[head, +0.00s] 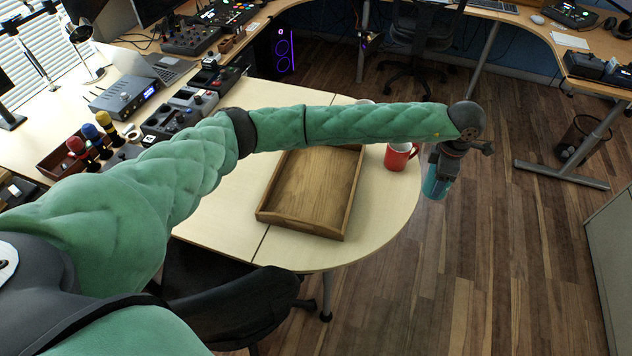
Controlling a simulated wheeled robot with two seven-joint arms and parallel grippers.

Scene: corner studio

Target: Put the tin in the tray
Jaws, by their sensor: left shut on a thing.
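The tray (310,194) is a brown wooden box with low walls, lying on the light table. It looks empty, though my left forearm hides its far end. My left gripper (440,178) is at the right, past the table's rounded edge, pointing down. It is shut on a teal tin (437,186), held beyond the table edge with floor behind it in the picture. The gripper hides the tin's upper part. The tin is to the right of the tray and apart from it. My right gripper is not in view.
A red mug (399,156) stands on the table between the tray and my left gripper. Another pale item behind my forearm is mostly hidden. A black chair (225,305) stands at the table's near side. Bare table (385,205) lies right of the tray. Audio gear fills the left side.

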